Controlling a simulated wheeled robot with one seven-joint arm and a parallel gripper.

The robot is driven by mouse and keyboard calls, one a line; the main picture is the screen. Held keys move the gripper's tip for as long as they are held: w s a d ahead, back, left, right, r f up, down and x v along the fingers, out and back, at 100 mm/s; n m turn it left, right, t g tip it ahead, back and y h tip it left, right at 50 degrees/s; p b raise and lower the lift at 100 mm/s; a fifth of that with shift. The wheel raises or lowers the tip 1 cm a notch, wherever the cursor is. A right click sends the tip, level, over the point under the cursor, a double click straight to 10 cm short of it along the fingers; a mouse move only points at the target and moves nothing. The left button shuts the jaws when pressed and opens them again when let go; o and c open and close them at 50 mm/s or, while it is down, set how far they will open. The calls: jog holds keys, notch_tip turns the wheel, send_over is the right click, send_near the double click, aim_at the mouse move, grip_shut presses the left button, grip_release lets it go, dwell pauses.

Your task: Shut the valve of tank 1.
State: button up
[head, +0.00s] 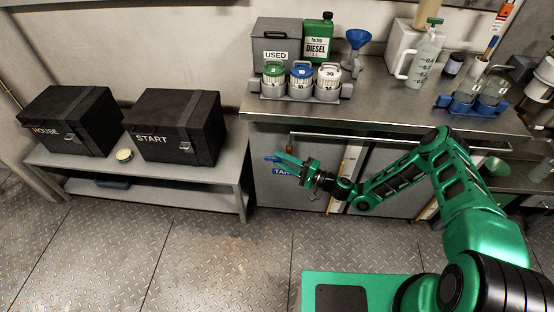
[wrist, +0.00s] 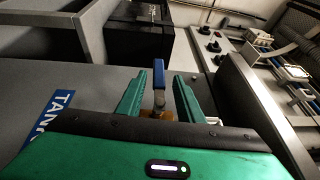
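The valve has a blue lever handle (wrist: 158,74) on a metal stem above a brass-coloured body (wrist: 156,113). In the wrist view the handle stands between the two green fingers of my gripper (wrist: 160,88), with a gap on each side. My gripper is open. In the head view my gripper (head: 292,163) is at the grey tank front (head: 290,200) under the counter, and the blue handle (head: 271,158) shows at its fingertips. A blue label (head: 281,171) reading "TAN" is partly covered by my gripper; the tank number is hidden.
A low bench (head: 228,180) with two black boxes marked HOUSE (head: 70,122) and START (head: 170,128) stands at the left. A metal rail (head: 400,143) runs along the counter front above the arm. The plate floor (head: 200,255) in front is clear.

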jog(key=v, duration=0.9)
jog(key=shift+s+d, duration=0.1)
jog(key=s+d+r+n+g+h, duration=0.35)
jog(key=s+d+r+h, duration=0.3)
jog(key=d+r, duration=0.6)
jog(key=s+d+r+n+g+h, duration=0.2)
jog(key=s+d+r+g+h, duration=0.4)
jog(key=d+r, duration=0.65)
jog(key=s+d+r+m+h, duration=0.1)
jog(key=s+d+r+m, duration=0.1)
jog(key=s, duration=0.5)
jog(key=s+d+r+m+t+h, duration=0.1)
jog(key=s+d+r+m+h, duration=0.1)
jog(key=s+d+r, duration=0.3)
jog(key=s+d+r+m+t+h, duration=0.1)
jog(key=s+d+r+m, duration=0.1)
jog(key=s+r, duration=0.5)
jog(key=s+d, duration=0.1)
jog(key=s, duration=0.3)
jog(key=shift+s+d+r+m, duration=0.2)
jog(key=shift+s+d+m, duration=0.05)
jog(key=shift+d+m, duration=0.15)
jog(key=shift+h, duration=0.25)
